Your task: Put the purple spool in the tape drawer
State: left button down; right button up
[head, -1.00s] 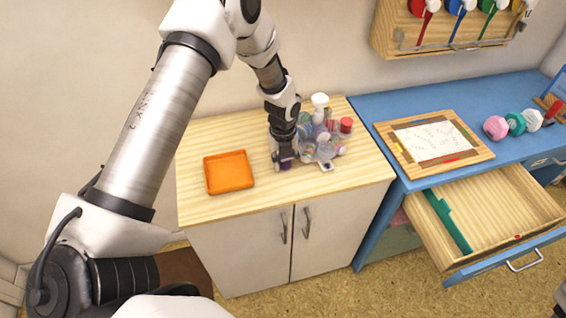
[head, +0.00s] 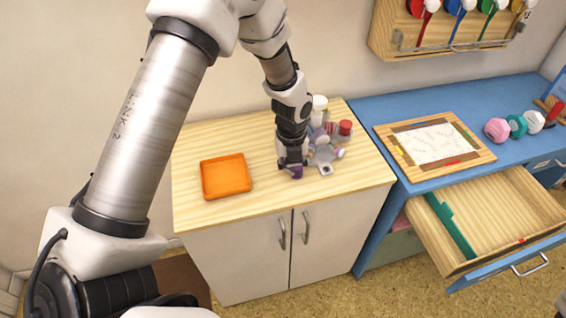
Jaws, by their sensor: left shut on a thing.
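The purple spool (head: 297,172) is at the tip of my left gripper (head: 292,165), over the wooden cabinet top. The gripper is shut on it and covers part of it. I cannot tell whether the spool touches the cabinet top. The open drawer (head: 490,216) of the blue desk is at the right, with a green divider (head: 450,224) along its left part. The floor of the drawer right of the divider looks bare. My right gripper is not in view.
A cluster of small items (head: 325,151) stands close beside the gripper. An orange tray (head: 226,176) lies to its left. On the blue desk (head: 384,110) are a framed board (head: 434,145) and several coloured rolls (head: 497,128). A rack with coloured items (head: 450,35) hangs above.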

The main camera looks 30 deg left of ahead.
pick_arm(q)
jog(key=s+d+r+b, duration=0.1)
jog(key=s+d+b, duration=0.1)
jog(key=s+d, duration=0.3)
jog(key=shift+s+d, duration=0.35)
jog(key=shift+d, duration=1.75)
jog(key=shift+c, duration=1.9)
grip_release()
